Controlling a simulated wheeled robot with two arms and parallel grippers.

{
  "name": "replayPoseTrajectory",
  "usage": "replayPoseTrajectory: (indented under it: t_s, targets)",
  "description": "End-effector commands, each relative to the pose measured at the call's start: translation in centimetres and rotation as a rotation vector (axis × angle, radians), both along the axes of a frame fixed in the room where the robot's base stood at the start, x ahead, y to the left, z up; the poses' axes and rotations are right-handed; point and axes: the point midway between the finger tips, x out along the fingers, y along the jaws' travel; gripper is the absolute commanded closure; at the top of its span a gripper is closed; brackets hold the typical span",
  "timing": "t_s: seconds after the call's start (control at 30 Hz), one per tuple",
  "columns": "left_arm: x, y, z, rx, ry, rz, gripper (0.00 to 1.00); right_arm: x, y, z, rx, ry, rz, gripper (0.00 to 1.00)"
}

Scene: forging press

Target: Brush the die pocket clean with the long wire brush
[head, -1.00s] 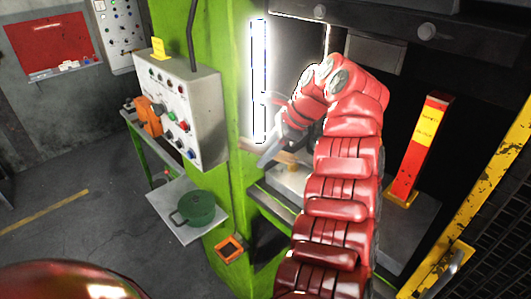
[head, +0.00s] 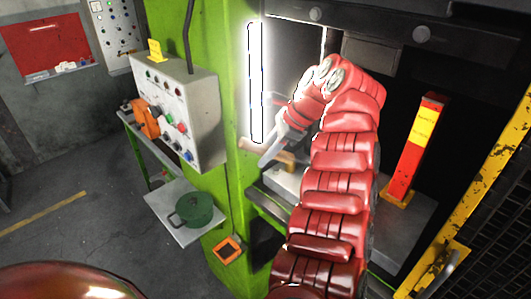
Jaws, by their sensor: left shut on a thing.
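My left gripper (head: 268,158) is at the press opening, at the end of the red arm that rises through the middle of the head view. It is shut on the long wire brush, whose wooden part (head: 286,162) shows on both sides of the fingers. The brush lies roughly level, just above the pale grey die block (head: 284,180). The bristles and the die pocket cannot be made out; my arm covers much of that area. I cannot tell whether the brush touches the die. My right gripper is not in view.
The green press frame (head: 224,250) and a bright light strip (head: 255,80) stand left of the gripper. A control box (head: 180,115) and a green pot (head: 194,209) on a shelf are further left. A red-yellow post (head: 414,150) and yellow guard (head: 485,190) stand right.

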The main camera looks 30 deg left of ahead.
Motion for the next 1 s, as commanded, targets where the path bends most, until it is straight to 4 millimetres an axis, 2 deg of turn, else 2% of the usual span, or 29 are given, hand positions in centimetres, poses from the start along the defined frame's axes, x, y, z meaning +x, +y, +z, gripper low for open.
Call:
replayPoseTrajectory:
  t_s: [0.23, 0.53, 1.0]
  targets:
    - [-0.9, 0.4, 0.1, 0.0, -0.001, 0.001, 1.0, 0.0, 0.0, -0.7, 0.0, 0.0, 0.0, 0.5]
    - [-1.0, 0.4, 0.2, 0.0, 0.0, 0.0, 1.0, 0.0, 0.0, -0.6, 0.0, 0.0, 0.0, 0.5]
    - [0.3, -0.1, 0.1, 0.0, 0.002, 0.0, 1.0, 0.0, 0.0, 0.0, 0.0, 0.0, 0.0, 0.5]
